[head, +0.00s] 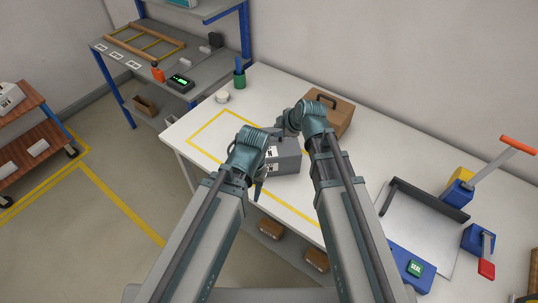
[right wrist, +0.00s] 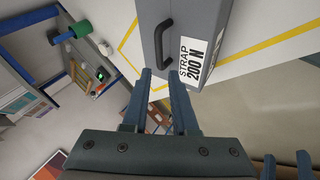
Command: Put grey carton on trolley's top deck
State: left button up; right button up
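The grey carton (head: 288,160) sits on the white table, partly covered by my arms in the head view. In the right wrist view the carton (right wrist: 205,25) shows a dark handle and a label reading "STRAP 200 N". My right gripper (right wrist: 161,80) is open and empty, its fingertips just short of the handle side; in the head view it is mostly hidden by its wrist. My left gripper (head: 259,189) hangs beside the carton's left side; two parted fingers (right wrist: 287,162) in the right wrist view appear to be its own. The trolley's brown top deck (head: 28,98) is at far left.
A brown case (head: 332,112) stands behind the grey carton. A green cup (head: 239,79) and tape roll (head: 222,97) are at the table's back left. Floor lies between table and trolley.

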aim_at(270, 134)
jog(key=b+x, duration=0.3)
jog(key=x, duration=0.2)
jog(key=shift+d+f, duration=0.1)
jog(key=shift+f, duration=0.05)
jog(key=shift+w+f, duration=0.1)
jog(key=shift+w, duration=0.05)
jog(key=shift+f+b, duration=0.1)
jog(key=shift+b, duration=0.25)
jog(key=b+x, duration=0.4)
jog(key=x, duration=0.1)
jog(key=shift+w+d+f, duration=0.1)
jog(key=shift+w, duration=0.1)
grip_shut()
jog(key=shift+s, duration=0.1)
dwell(0.6)
